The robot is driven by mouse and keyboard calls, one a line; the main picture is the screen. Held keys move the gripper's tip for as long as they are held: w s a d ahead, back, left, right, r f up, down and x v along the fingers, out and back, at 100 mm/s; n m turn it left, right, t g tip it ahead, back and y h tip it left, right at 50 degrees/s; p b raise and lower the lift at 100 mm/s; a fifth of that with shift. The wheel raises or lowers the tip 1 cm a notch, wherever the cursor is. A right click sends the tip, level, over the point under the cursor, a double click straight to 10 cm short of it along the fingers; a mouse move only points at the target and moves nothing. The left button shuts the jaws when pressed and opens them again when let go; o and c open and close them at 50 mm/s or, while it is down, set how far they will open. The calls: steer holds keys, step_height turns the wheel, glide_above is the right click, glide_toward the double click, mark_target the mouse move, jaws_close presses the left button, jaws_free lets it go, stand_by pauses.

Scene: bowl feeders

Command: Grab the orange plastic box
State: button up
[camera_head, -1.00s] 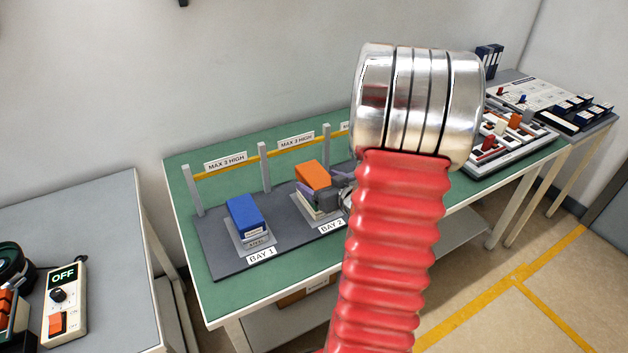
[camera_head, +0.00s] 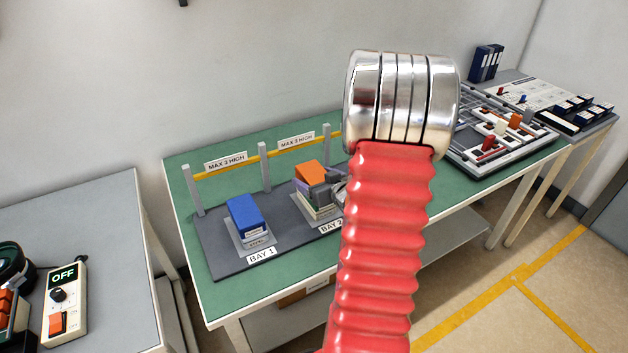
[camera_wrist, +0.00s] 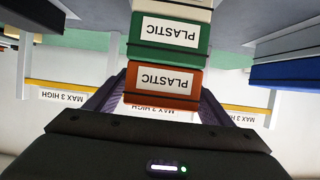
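The orange box (camera_head: 311,172) tops a stack in Bay 2. In the wrist view, which is upside down, the orange box (camera_wrist: 165,85) carries a PLASTIC label and touches a green PLASTIC box (camera_wrist: 170,38). My gripper (camera_wrist: 164,92) has its dark fingers spread, one on each side of the orange box. I cannot tell whether either finger touches it. In the head view my gripper (camera_head: 327,185) is at the near right of the stack, covering part of the orange box's front and side.
A blue box (camera_head: 243,215) tops the Bay 1 stack at left. Grey posts (camera_head: 263,165) and a yellow rail marked MAX 3 HIGH stand behind the bays. A tray of parts (camera_head: 492,142) lies at right on the green table (camera_head: 190,180).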

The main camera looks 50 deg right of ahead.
mark_target(315, 173)
steer(key=c, duration=1.2)
steer(key=shift+o, duration=0.2)
steer(key=shift+r, duration=0.2)
step_height(315, 173, up, 10)
steer(key=shift+f, duration=0.15)
stand_by(0.3)
